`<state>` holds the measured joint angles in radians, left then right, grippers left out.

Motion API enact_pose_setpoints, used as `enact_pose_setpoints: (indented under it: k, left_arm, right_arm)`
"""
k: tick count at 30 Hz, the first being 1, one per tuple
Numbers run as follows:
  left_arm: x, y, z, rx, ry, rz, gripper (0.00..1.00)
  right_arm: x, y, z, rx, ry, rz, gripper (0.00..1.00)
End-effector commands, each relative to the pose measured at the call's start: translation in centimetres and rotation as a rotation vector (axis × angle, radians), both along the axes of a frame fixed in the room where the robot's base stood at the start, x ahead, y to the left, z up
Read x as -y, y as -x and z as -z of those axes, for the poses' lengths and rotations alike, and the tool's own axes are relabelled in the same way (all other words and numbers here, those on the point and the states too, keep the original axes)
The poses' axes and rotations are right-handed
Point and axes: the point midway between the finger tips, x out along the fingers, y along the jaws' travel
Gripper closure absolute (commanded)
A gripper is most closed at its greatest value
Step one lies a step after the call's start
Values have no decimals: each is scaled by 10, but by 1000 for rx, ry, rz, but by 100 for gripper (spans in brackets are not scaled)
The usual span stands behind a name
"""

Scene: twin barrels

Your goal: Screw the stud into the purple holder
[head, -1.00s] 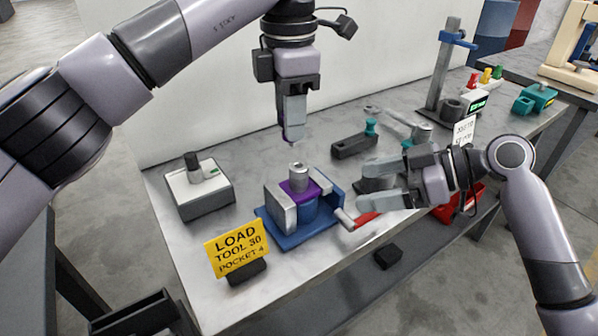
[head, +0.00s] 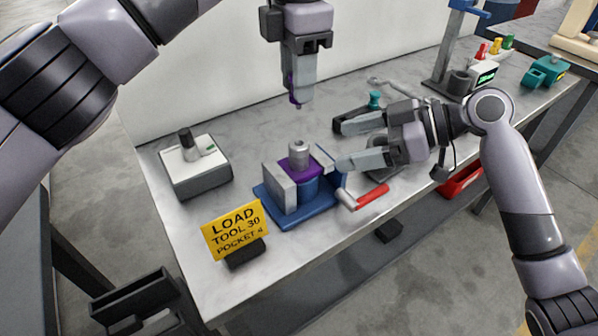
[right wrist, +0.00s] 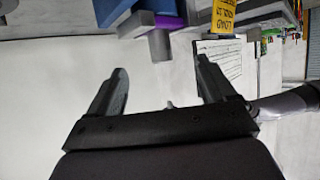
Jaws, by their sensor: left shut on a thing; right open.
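The purple holder (head: 300,166) stands upright in a blue vise (head: 322,212) with grey jaws, and a grey metal cylinder (head: 298,148) rises from its top. In the head view my left gripper (head: 297,98) points down above it, shut on a small purple-tipped piece (head: 297,105), likely the stud. A clear gap separates this piece from the cylinder. The gripper fingers hide most of the piece. My right gripper (head: 350,143) is open and empty, just right of the holder, fingers pointing left. The right wrist view shows its spread fingers (right wrist: 161,66) and the holder's purple part (right wrist: 168,21).
The vise's red handle (head: 372,196) sticks out at front right. A yellow sign (head: 236,229) stands at the front edge. A white-topped box (head: 196,170) is at left. A dark block with a teal knob (head: 374,100) lies behind my right gripper. The tabletop behind the vise is clear.

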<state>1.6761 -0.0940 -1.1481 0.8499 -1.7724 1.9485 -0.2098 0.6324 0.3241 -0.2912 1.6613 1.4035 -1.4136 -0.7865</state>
Motion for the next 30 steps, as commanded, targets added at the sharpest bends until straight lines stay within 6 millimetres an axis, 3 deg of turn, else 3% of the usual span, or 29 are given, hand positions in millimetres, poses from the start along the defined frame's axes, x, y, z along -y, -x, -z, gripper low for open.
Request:
enact_pose_setpoints:
  k: [6, 12, 26, 30]
  left_arm:
    - [0, 0, 0, 0, 0, 0, 100]
    - [0, 0, 0, 0, 0, 0, 100]
    - [0, 0, 0, 0, 0, 1, 100]
    - [0, 0, 0, 0, 0, 1, 100]
  right_arm:
    - [-39, -7, 19, -3, -3, -2, 16]
    - [-62, -12, 30, 0, -1, -1, 16]
    - [-71, -14, 35, 1, 0, 0, 16]
    - [-71, -14, 35, 1, 0, 0, 59]
